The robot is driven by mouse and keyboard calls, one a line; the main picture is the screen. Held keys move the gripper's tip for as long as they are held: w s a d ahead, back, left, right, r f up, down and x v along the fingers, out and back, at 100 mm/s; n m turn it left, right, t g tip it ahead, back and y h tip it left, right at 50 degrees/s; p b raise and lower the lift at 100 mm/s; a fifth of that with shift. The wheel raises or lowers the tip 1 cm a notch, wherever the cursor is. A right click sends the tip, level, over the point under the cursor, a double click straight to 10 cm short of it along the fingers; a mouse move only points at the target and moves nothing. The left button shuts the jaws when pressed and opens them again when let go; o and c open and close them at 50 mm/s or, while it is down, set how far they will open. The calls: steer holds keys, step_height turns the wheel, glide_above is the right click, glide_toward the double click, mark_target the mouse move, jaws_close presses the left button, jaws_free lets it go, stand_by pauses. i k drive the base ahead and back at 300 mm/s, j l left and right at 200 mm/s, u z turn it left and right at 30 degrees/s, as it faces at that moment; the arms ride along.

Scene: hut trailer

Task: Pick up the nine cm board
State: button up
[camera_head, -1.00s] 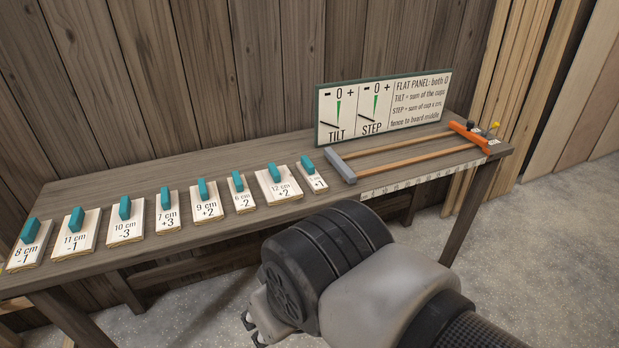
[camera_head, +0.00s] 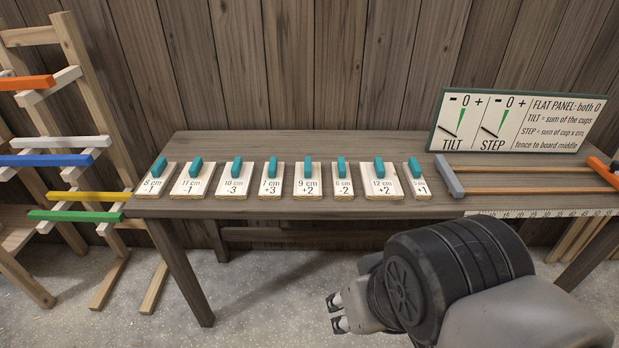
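The nine cm board (camera_head: 307,188) is a pale board marked "9 cm +2" with a teal handle. It lies on the wooden table (camera_head: 270,207) near the middle of a row of similar boards. The board marked "7 cm +3" (camera_head: 270,189) lies to its left and a narrow board marked "-2" (camera_head: 342,189) to its right, with small gaps between. My gripper (camera_head: 333,313) is in front of the table and below its top in the picture, apart from the boards. Its two fingertips stand apart with nothing between them.
More boards with teal handles lie along the row. A sign (camera_head: 515,121) with TILT and STEP dials stands at the back right, behind a clamp frame with a grey end (camera_head: 449,177). A wooden rack (camera_head: 84,115) with coloured bars stands left. The floor in front is clear.

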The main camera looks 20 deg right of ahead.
mark_target(308, 180)
steer(key=i+j, duration=0.1)
steer(key=i, duration=1.35)
